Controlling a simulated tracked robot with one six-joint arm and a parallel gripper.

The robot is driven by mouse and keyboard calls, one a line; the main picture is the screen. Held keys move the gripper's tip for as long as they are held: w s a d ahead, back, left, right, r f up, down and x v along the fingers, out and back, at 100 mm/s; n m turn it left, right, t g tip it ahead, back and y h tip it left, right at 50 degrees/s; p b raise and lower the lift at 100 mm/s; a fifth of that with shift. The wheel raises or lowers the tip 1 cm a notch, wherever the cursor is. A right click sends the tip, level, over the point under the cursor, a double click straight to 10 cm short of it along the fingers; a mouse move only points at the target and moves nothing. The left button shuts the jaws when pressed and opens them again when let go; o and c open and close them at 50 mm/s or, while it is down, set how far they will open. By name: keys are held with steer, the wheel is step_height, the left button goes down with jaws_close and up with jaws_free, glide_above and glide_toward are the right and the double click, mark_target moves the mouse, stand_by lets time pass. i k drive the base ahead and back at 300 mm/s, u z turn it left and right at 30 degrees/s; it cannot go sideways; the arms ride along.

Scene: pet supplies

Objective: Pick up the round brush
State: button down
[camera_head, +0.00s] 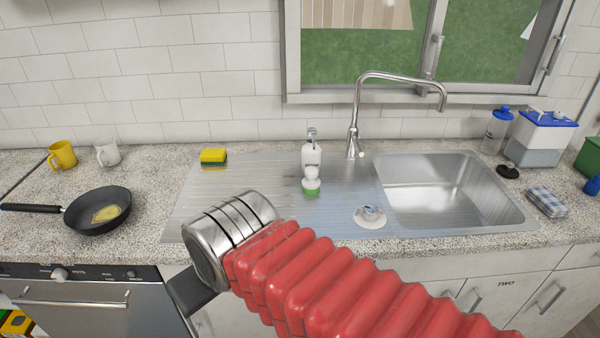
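The round brush (311,182) has a white knob-like top and a green underside. It stands upright on the metal drainboard (265,205), just in front of a white soap dispenser (311,155). My red arm reaches in from the lower right and ends in a metal cuff left of and nearer than the brush. A dark part of my gripper (187,291) shows below the cuff, over the counter's front edge. The gripper is well apart from the brush. Its fingertips are mostly hidden, so I cannot tell whether it is open or shut.
A steel sink (450,190) with a tall faucet (356,115) lies right of the brush. A round white item (370,216) sits near the basin. A yellow sponge (213,156) lies at the back left. A pan (97,212) and two mugs stand further left.

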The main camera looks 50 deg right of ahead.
mark_target(311, 184)
steer(key=z, duration=0.95)
